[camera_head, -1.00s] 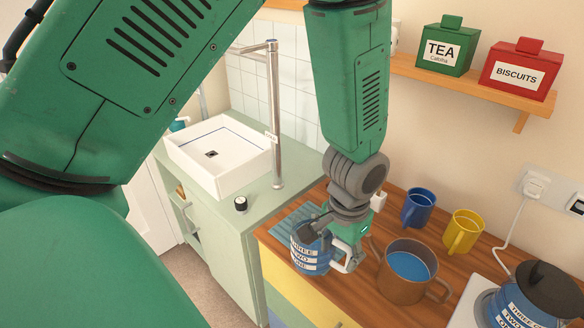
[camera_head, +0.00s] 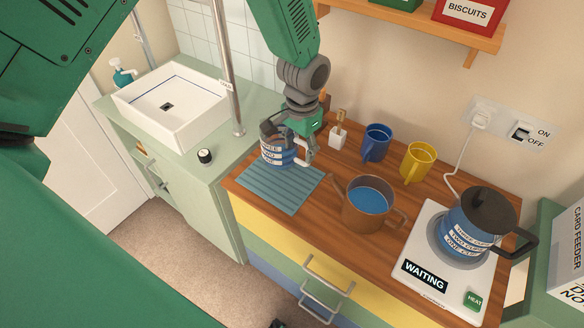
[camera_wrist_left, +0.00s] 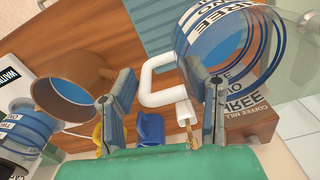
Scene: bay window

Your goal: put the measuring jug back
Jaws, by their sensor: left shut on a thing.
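The measuring jug (camera_head: 272,152) is clear with blue bands, cup labels and a white handle. It is upright at the back edge of the ribbed blue-grey mat (camera_head: 283,193); I cannot tell whether its base touches. My left gripper (camera_head: 306,150) is at its right side, shut on the handle. In the left wrist view, the white handle (camera_wrist_left: 153,82) lies between the fingertips (camera_wrist_left: 165,88) and the jug (camera_wrist_left: 240,50) fills the upper right. The gripper hides part of the jug in the head view. My right gripper is not in view.
A copper pot (camera_head: 366,208) of blue liquid stands right of the mat. Blue (camera_head: 376,142) and yellow (camera_head: 416,162) mugs and a white brush holder (camera_head: 338,138) stand behind. A banded kettle (camera_head: 465,232) sits on the white hotplate (camera_head: 425,272). The mat's front is bare.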

